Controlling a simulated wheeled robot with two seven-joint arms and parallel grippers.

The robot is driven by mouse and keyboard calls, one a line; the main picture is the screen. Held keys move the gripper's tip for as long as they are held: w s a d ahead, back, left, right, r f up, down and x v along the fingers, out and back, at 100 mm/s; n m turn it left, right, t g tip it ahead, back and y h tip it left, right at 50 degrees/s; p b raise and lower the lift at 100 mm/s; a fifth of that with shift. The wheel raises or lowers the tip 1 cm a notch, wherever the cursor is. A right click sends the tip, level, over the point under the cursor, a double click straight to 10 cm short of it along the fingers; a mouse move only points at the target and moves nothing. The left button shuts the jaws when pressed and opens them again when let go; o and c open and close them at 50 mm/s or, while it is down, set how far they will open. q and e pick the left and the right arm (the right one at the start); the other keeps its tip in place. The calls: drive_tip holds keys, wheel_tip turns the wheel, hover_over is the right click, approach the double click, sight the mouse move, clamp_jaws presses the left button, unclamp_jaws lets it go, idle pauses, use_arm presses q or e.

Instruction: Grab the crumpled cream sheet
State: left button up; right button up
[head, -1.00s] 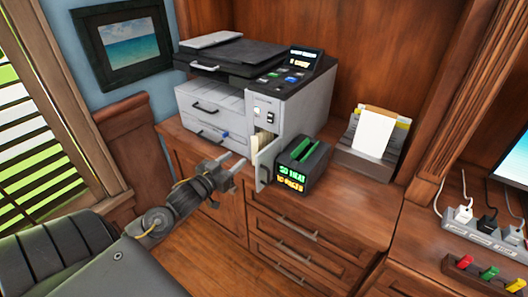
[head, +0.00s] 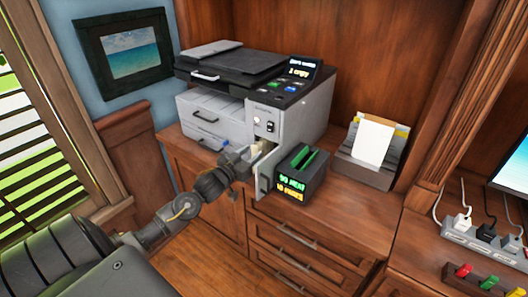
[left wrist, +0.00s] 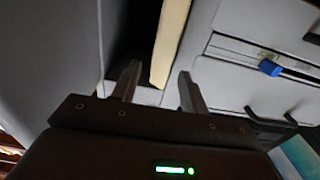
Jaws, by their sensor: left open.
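The cream sheet (head: 261,147) is partly visible in the printer's open side compartment, behind the open grey door (head: 264,176). In the left wrist view it is a cream strip (left wrist: 170,42) standing out against a dark opening. Its crumpling cannot be made out. My left gripper (head: 248,154) is at the compartment mouth. In the left wrist view its two fingers (left wrist: 157,80) are apart, with the near end of the strip between or just beyond their tips. I cannot see contact. The sheet's inner part is hidden. My right gripper is not in view.
The printer (head: 295,115) stands on the wooden cabinet. A dark slotted box with lit lettering (head: 300,172) stands close right of the door. A paper holder (head: 368,150) is farther right, and a power strip (head: 478,236) at the far right.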

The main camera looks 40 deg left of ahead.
use_arm(q)
drive_tip(key=shift+w, duration=0.9)
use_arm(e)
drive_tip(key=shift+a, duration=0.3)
use_arm(q)
drive_tip(key=shift+c, duration=0.2)
clamp_jaws()
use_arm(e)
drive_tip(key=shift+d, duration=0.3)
